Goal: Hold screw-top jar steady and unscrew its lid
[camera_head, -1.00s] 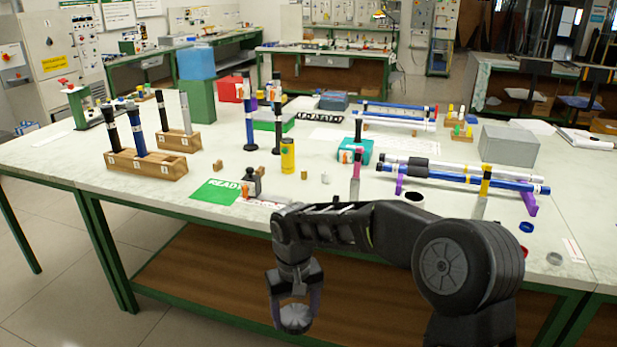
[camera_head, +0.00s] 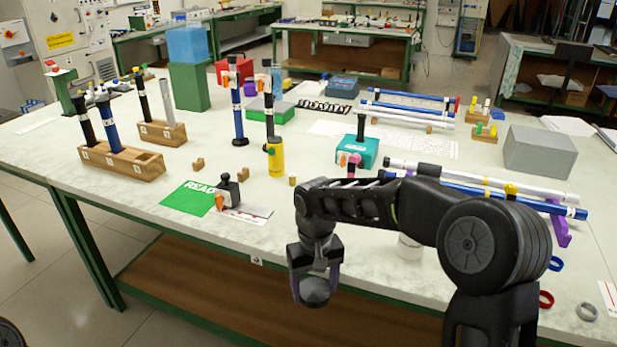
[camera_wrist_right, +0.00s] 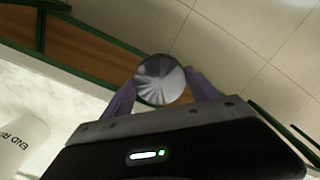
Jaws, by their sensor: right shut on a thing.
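My right gripper (camera_head: 314,284) hangs in front of the table's near edge, over the floor. It is shut on a round grey metallic piece (camera_head: 315,293), which looks like the jar's lid. In the right wrist view this lid (camera_wrist_right: 160,79) shows as a shiny disc between the purple fingers. A white jar (camera_head: 409,247) stands on the table, largely hidden behind my right arm. In the wrist view a white cylinder (camera_wrist_right: 20,141) with partly readable lettering "END R" appears to be this jar, apart from the gripper. My left gripper is out of view.
A yellow cylinder (camera_head: 276,158) stands behind. Blue (camera_head: 556,263), red (camera_head: 546,299) and grey (camera_head: 587,312) rings lie at right.

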